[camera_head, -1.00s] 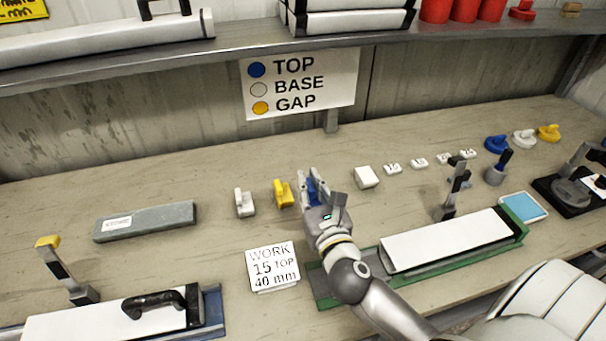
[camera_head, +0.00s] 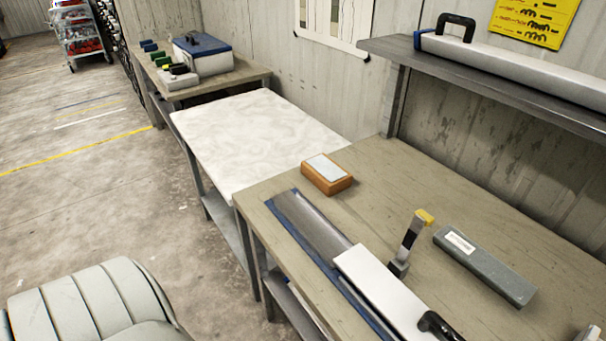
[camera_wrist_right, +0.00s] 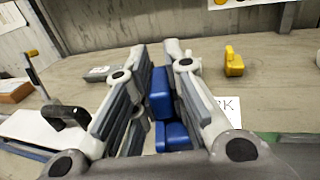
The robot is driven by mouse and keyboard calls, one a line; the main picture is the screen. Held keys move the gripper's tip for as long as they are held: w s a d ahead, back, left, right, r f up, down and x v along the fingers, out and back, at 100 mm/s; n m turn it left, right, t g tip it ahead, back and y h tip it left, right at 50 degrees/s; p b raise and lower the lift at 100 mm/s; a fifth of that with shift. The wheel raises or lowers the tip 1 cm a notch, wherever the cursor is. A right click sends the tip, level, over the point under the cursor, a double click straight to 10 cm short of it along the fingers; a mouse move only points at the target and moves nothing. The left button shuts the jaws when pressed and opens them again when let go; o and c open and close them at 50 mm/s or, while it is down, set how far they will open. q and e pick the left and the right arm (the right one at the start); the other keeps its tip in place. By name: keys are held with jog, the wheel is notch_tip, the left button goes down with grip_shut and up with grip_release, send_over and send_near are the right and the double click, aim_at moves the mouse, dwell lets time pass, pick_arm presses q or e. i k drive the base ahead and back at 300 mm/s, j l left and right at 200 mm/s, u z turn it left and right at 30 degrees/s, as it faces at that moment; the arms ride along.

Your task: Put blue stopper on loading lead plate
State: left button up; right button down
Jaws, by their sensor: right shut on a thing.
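My right gripper (camera_wrist_right: 163,85) is shut on the blue stopper (camera_wrist_right: 172,135) in the right wrist view, above the bench. The fingers hide part of the stopper. I cannot tell for certain which of these is the loading lead plate. My left gripper is in neither current view.
A wooden block with a pale top (camera_head: 327,175) and an upright post with a yellow tip (camera_head: 411,240) stand by the tray. A yellow stopper (camera_wrist_right: 233,62) stands on the bench. A pale, bare table (camera_head: 255,135) adjoins the bench. A shelf (camera_head: 480,80) overhangs it.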

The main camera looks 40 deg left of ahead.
aim_at(327, 241)
jog(key=j, duration=3.45)
